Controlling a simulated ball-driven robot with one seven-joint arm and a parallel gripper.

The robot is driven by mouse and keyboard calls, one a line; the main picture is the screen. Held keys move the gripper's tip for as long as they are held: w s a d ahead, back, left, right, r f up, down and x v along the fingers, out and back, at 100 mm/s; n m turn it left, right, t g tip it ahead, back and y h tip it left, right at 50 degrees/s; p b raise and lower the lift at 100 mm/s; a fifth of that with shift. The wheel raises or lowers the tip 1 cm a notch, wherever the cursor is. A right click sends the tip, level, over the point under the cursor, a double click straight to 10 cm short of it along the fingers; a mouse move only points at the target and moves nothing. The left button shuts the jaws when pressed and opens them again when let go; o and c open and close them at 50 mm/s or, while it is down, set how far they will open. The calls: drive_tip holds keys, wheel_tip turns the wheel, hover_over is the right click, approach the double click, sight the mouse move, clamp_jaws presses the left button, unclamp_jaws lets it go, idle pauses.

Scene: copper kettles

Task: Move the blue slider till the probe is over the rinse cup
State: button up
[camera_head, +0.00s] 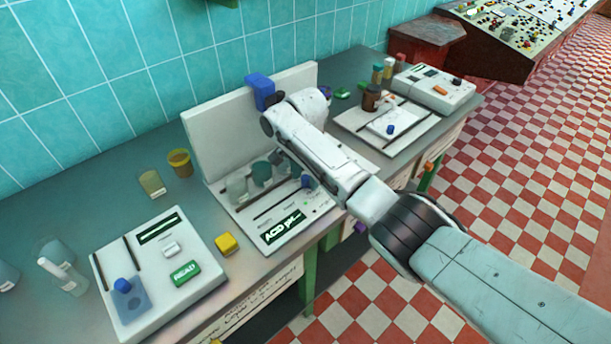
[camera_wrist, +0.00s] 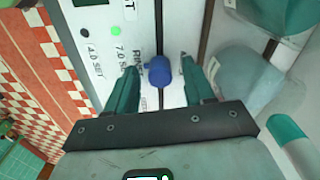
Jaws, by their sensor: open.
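My gripper (camera_wrist: 159,66) is open, with one finger on each side of the knob and gaps visible. The printing beside the knob starts "RIN", with "7.0 SET" and a lit green dot next to it. Translucent cups (camera_head: 261,173) stand in a row behind the slot. I cannot tell which is the rinse cup. A white and teal rod (camera_wrist: 295,140), maybe the probe, shows at lower right.
A blue block (camera_head: 260,88) sits on top of the unit's white back panel (camera_head: 222,120). My arm covers the unit's right part. A yellow cube (camera_head: 226,243) and a READ device (camera_head: 150,275) stand to the left, another instrument (camera_head: 434,88) to the right.

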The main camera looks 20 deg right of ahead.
wheel_tip(320, 180, up, 10)
drive_tip(key=shift+r+b, duration=0.25)
drive_tip(key=shift+b, duration=0.05)
drive_tip(key=shift+f, duration=0.1)
idle(0.5)
